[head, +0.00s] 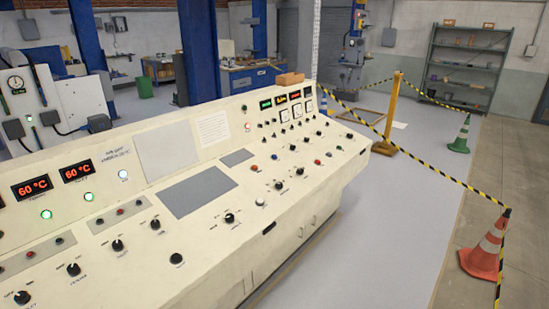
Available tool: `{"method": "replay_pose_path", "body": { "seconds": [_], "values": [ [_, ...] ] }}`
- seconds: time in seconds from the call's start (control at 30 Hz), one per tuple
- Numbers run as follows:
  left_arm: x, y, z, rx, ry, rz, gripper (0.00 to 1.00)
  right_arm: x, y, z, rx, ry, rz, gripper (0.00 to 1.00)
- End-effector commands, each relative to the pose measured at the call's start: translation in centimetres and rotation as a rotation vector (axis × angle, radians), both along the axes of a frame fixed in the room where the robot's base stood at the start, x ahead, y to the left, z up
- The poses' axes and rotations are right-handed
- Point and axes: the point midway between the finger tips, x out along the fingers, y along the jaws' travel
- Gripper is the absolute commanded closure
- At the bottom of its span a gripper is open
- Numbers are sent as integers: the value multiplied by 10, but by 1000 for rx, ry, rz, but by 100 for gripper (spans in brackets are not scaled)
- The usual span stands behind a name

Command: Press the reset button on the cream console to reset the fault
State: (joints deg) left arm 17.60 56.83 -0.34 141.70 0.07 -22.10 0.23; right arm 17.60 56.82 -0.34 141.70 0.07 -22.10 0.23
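The cream console (215,225) runs from the lower left to the middle of the head view. Its sloped top carries black knobs, small red and blue buttons, grey panels and lit lamps. A red-lit lamp (247,127) glows on the upright back panel. The labels are too small to read, so I cannot tell which control is the reset button. Two red displays (32,187) at the left read 60 °C. Neither of my grippers is in view.
Yellow-black barrier tape runs from a yellow post (391,113) to an orange cone (486,248) at right. A green cone (461,135) and a grey shelf (465,65) stand behind. The grey floor (405,215) right of the console is clear.

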Motion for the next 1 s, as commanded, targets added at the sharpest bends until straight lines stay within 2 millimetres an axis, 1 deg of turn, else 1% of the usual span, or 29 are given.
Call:
{"method": "replay_pose_path", "body": {
  "seconds": [0.03, 0.07, 0.1, 1.0],
  "values": [
    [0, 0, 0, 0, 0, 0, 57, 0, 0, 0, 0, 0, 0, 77],
    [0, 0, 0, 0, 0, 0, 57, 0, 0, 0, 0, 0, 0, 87],
    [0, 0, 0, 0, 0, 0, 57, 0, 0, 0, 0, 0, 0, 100],
    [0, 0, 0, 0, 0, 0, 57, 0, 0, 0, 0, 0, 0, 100]
  ]
}}
